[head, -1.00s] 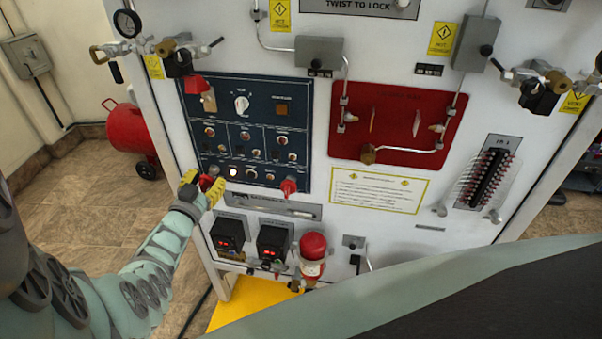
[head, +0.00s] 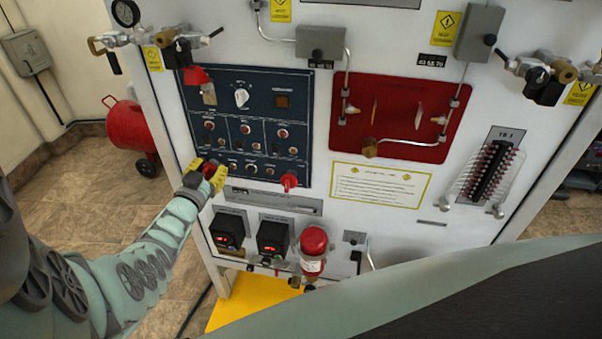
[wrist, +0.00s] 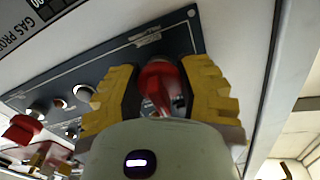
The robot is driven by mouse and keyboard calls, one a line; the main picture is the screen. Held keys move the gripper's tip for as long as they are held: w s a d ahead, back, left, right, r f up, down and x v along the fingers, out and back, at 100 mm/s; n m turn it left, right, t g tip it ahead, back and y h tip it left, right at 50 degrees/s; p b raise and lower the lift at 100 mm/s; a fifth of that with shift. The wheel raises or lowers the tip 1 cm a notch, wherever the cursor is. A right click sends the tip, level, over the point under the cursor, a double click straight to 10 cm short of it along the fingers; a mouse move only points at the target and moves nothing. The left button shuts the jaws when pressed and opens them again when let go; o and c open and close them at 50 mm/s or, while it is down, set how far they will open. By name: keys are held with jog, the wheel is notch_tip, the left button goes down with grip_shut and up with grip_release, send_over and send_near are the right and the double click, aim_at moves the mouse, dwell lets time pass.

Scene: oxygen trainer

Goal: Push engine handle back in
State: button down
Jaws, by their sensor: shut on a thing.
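The dark blue control panel (head: 262,130) is on the left of the white cabinet. A red handle (head: 209,170) protrudes from its lower left corner. My gripper (head: 207,172), with yellow fingers, is shut around this handle. In the wrist view, the red handle (wrist: 158,82) lies between the two yellow fingers of my gripper (wrist: 163,72), right in front of the palm. The handle's base and how far it stands out from the panel are mostly hidden by the fingers. Which handle is the engine handle is not readable from labels.
Another red handle (head: 289,181) is at the panel's lower right, and a red part (head: 197,76) is at its upper left. Small knobs and lights cover the panel. Black display boxes (head: 273,238) and a red cylinder (head: 314,241) are below.

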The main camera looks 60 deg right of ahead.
jog(key=shift+d, duration=0.1)
jog(key=c, duration=0.5)
grip_release()
jog(key=shift+d+r, duration=0.1)
jog(key=v, duration=1.2)
